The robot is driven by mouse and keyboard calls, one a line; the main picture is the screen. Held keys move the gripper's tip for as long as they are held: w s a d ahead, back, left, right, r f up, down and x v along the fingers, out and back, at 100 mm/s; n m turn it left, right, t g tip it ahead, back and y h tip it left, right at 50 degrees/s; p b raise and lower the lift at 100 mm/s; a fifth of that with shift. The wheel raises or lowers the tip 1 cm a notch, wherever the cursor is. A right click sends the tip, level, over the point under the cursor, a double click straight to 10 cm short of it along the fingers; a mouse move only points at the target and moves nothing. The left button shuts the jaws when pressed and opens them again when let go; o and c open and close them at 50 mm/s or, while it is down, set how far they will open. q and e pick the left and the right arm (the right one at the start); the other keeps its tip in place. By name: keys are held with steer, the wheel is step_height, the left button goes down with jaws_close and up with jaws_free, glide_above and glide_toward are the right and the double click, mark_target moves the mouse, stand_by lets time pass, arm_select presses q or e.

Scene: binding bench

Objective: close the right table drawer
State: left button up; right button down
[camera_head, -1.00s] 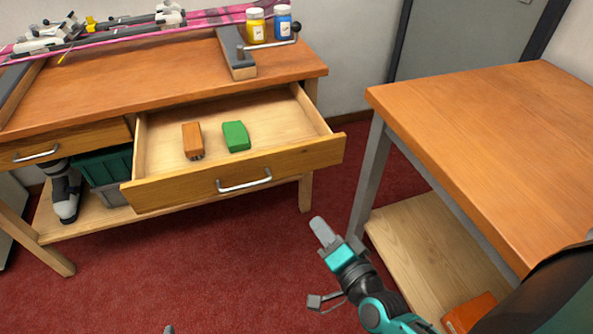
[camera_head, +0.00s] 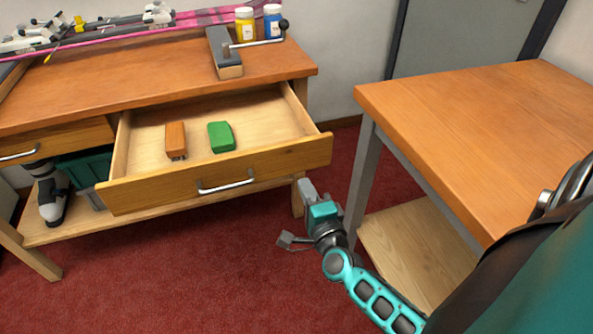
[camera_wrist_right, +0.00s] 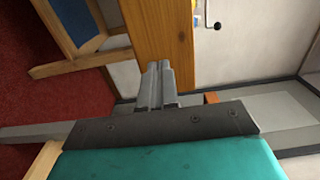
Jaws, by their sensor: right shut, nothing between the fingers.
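The right table drawer (camera_head: 215,179) is pulled well out of the bench, with a silver bar handle (camera_head: 226,182) on its front. An orange block (camera_head: 176,140) and a green block (camera_head: 221,136) lie inside it. My left gripper is out of view.
A second wooden table (camera_head: 480,130) with a lower shelf (camera_head: 415,250) stands close on the right. A boot (camera_head: 52,195) stands on the bench's lower shelf. Red carpet (camera_head: 150,285) is clear in front.

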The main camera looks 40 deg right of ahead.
mark_target(293, 161)
steer(key=x, duration=0.6)
steer(key=shift+w+b, duration=0.1)
steer(key=shift+b, duration=0.25)
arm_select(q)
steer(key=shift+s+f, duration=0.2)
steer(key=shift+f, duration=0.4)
arm_select(e)
steer(key=shift+w, duration=0.2)
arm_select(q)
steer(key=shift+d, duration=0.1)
arm_select(e)
steer(key=shift+d, duration=0.1)
